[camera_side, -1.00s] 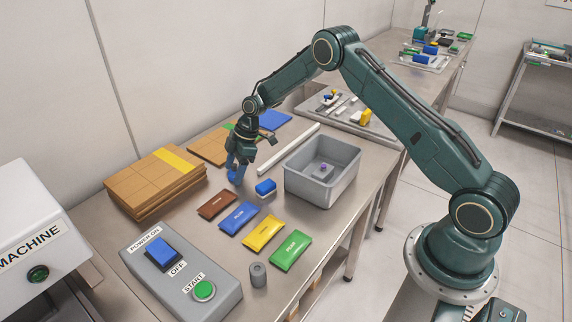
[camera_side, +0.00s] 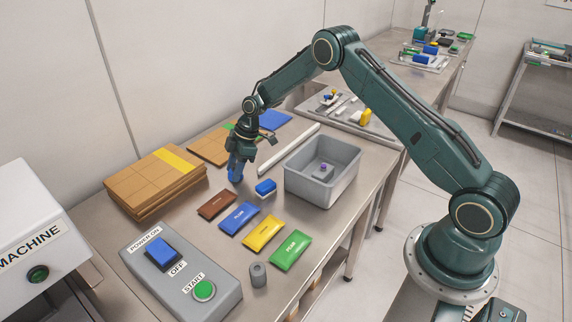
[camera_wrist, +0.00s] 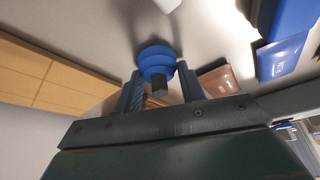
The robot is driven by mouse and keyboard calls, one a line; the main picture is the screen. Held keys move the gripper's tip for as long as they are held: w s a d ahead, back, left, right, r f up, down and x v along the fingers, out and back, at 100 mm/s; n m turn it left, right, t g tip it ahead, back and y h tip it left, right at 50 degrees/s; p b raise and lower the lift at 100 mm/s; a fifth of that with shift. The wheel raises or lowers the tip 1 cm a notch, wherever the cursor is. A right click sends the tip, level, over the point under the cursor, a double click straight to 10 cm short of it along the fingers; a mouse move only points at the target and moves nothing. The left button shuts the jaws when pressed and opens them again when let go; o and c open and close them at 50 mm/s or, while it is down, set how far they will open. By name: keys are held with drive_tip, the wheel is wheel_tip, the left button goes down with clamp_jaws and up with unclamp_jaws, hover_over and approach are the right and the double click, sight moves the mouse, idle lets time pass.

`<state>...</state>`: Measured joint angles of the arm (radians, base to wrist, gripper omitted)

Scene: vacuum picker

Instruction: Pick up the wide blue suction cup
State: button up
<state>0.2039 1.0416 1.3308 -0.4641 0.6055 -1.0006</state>
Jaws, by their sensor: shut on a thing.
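The wide blue suction cup (camera_wrist: 157,60) shows in the wrist view between the two fingers of my gripper (camera_wrist: 160,90). It has stacked round blue rims and a dark stem that points toward the gripper. My gripper is shut on it. In the side view my gripper (camera_side: 237,170) points down at the table, left of a small blue and white block (camera_side: 265,187). The cup is mostly hidden by the fingers there, and I cannot tell whether it touches the table.
Cardboard stacks (camera_side: 155,180) lie to the left. Brown, blue, yellow and green packets (camera_side: 290,251) lie in front. A grey bin (camera_side: 343,182) stands to the right, with a white bar (camera_side: 288,150) behind it. A control box (camera_side: 180,270) is at the front.

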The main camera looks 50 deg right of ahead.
sight(234, 164)
drive_tip(key=shift+r, duration=0.1)
wheel_tip(234, 164, up, 20)
idle(0.7)
idle(0.4)
